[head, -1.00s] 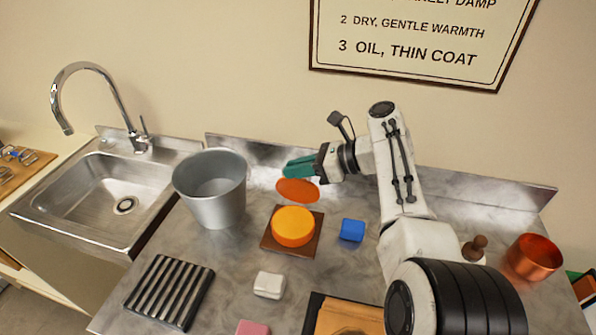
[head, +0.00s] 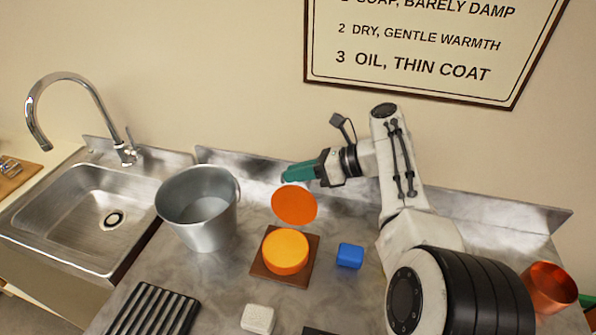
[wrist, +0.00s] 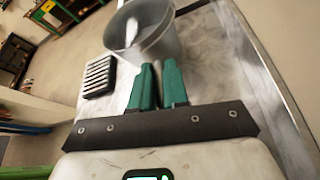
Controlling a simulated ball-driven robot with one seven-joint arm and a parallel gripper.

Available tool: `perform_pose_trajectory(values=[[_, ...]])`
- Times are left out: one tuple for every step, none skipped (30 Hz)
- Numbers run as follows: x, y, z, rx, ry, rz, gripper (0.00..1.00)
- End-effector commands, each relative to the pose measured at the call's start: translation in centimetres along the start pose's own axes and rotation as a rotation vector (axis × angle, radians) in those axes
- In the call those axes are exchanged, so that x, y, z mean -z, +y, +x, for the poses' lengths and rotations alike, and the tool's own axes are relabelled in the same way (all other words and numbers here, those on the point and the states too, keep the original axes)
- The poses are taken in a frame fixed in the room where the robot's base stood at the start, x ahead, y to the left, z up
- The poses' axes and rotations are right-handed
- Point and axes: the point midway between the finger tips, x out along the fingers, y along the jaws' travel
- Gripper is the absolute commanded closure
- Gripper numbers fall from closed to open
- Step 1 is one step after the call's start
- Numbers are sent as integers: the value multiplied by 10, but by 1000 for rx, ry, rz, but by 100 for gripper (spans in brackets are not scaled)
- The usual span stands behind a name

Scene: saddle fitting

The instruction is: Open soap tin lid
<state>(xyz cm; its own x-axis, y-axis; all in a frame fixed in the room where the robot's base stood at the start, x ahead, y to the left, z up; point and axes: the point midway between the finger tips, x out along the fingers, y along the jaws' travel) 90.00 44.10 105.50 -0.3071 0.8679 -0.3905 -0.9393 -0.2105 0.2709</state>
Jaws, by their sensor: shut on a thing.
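The soap tin (head: 285,251) is a round orange tin on a brown square board on the metal counter. Its lid (head: 294,205) is a darker orange disc, tilted up with its face towards me. The lid's lower edge is at the tin's far rim; I cannot tell whether they are joined. My gripper (head: 290,173), with green fingers, is at the lid's upper edge, shut on it. In the wrist view, the fingers (wrist: 157,87) are close together, and I cannot make out the lid or tin there.
A metal bucket (head: 200,210) stands left of the tin, near the sink (head: 85,215). A blue block (head: 350,255) is right of the board. A pale block (head: 258,319) and a black slatted rack (head: 155,312) are nearer. A copper pot (head: 549,287) is far right.

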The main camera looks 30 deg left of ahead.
Motion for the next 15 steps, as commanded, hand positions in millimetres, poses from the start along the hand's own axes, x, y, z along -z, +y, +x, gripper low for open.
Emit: perform_pose_trajectory(values=[[6, 0, 1, -2, 8, 7, 100], [6, 0, 1, -2, 8, 7, 100], [6, 0, 1, -2, 8, 6, 100], [6, 0, 1, -2, 8, 7, 100], [6, 0, 1, -2, 8, 7, 100], [6, 0, 1, -2, 8, 7, 100], [6, 0, 1, -2, 8, 7, 100], [6, 0, 1, -2, 8, 7, 83], [6, 0, 1, -2, 7, 6, 80], [5, 0, 1, -2, 7, 6, 77], [5, 0, 1, -2, 6, 5, 74], [4, 0, 0, -1, 5, 5, 70], [4, 0, 0, -1, 5, 4, 67], [3, 0, 0, -1, 4, 4, 65], [3, 0, 0, -1, 4, 3, 65]])
